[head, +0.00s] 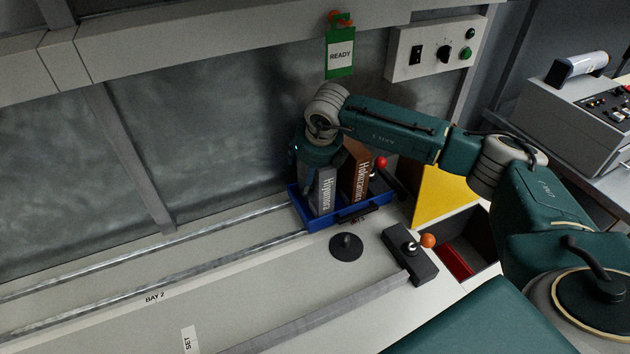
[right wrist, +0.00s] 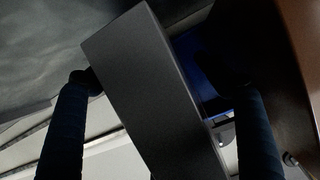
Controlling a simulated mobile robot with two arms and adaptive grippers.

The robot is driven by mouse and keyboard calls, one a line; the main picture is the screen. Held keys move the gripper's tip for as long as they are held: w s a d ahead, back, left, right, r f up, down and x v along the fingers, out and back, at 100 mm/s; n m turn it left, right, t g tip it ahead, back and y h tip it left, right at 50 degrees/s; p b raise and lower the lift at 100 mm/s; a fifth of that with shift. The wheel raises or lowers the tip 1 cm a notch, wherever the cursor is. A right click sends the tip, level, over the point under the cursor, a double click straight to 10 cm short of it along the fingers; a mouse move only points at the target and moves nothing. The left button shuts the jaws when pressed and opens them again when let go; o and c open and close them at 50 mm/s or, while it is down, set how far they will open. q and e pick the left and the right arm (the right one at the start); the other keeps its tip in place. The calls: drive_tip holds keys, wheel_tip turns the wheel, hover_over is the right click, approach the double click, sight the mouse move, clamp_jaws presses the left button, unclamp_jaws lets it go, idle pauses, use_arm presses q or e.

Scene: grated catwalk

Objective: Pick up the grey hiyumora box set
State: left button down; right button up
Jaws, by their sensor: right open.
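The grey hiyumora box set (head: 323,192) stands upright in a blue tray (head: 347,216), its white lettering facing me. My right gripper (head: 316,163) comes down over its top from above. In the right wrist view the grey box (right wrist: 155,90) lies between the two dark fingers of my open right gripper (right wrist: 163,84), one on each side. A gap shows between the left finger and the box; whether the right finger touches it I cannot tell. My left gripper is not in view.
A brown box set (head: 355,172) stands in the tray right of the grey one; it shows at the right wrist view's edge (right wrist: 298,50). A red-knobbed lever (head: 391,176), a black disc (head: 346,246) and an orange-knobbed block (head: 411,257) are close by. The bench left is clear.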

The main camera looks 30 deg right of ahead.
idle(0.4)
drive_tip(key=c, duration=1.6)
